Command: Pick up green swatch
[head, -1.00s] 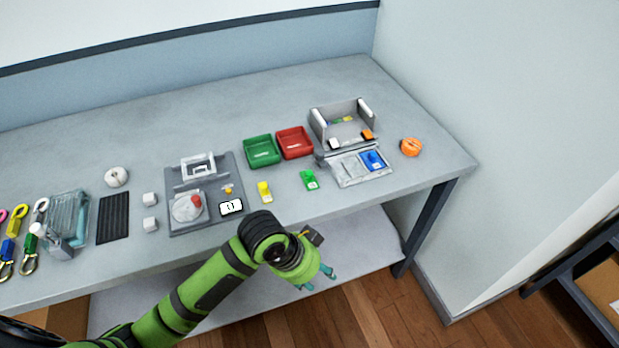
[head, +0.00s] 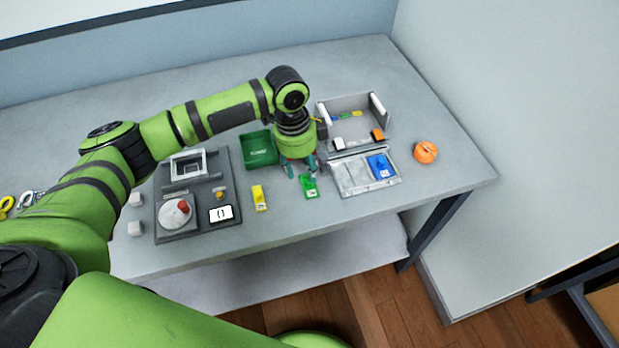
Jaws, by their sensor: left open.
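The green swatch (head: 309,187) lies flat on the grey table near its front edge, between the yellow swatch and the grey tray. My left gripper (head: 301,175) points down just above the swatch's back end, its teal fingers apart and empty. I cannot tell whether the fingers touch the swatch. My right gripper is not in view.
A yellow swatch (head: 259,198) lies to the left. A green bin (head: 258,148) stands behind; the red bin is hidden by my arm. A grey tray (head: 353,177) holding a blue swatch (head: 379,166) is at the right. An orange roll (head: 425,152) lies farther right.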

